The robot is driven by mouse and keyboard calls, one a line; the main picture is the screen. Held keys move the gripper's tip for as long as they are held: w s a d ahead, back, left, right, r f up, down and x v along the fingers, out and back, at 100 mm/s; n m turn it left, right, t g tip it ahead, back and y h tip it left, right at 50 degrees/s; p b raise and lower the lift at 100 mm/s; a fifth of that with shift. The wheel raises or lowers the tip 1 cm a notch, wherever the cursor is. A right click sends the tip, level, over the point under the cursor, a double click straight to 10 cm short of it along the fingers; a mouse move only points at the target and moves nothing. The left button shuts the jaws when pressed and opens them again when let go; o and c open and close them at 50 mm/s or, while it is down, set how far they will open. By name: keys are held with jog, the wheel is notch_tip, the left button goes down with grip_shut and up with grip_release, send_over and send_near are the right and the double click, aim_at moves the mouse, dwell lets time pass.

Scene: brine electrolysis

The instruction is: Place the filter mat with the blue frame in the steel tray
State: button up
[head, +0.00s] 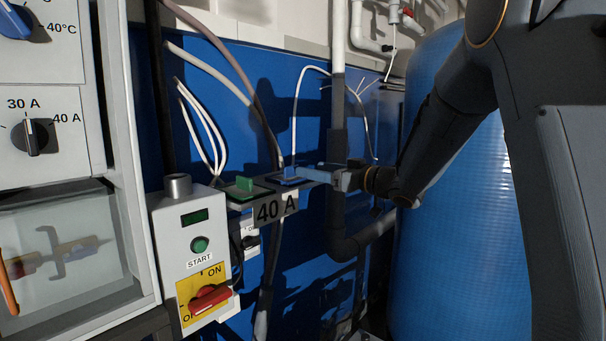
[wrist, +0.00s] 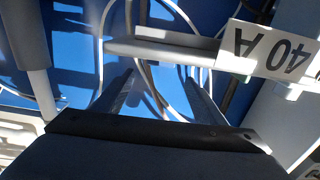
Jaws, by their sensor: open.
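The filter mat with the blue frame (head: 290,178) lies on the right part of a small grey shelf marked 40 A in the head view. My gripper (head: 318,175) reaches in from the right, with its fingers at the right side of this mat. In the wrist view my gripper (wrist: 160,88) is open, with a gap between its fingers and nothing seen held. I cannot tell from either view whether the fingers touch the mat. I cannot make out a separate steel tray.
A green-framed mat (head: 246,189) sits to the left on the same shelf (head: 243,204). A START box (head: 197,255) with a red switch stands left of it. A dark vertical pipe (head: 338,215), loose cables and a big blue tank (head: 455,240) are close to my arm.

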jog(key=shift+b+v, duration=0.5)
jog(key=shift+v, duration=1.8)
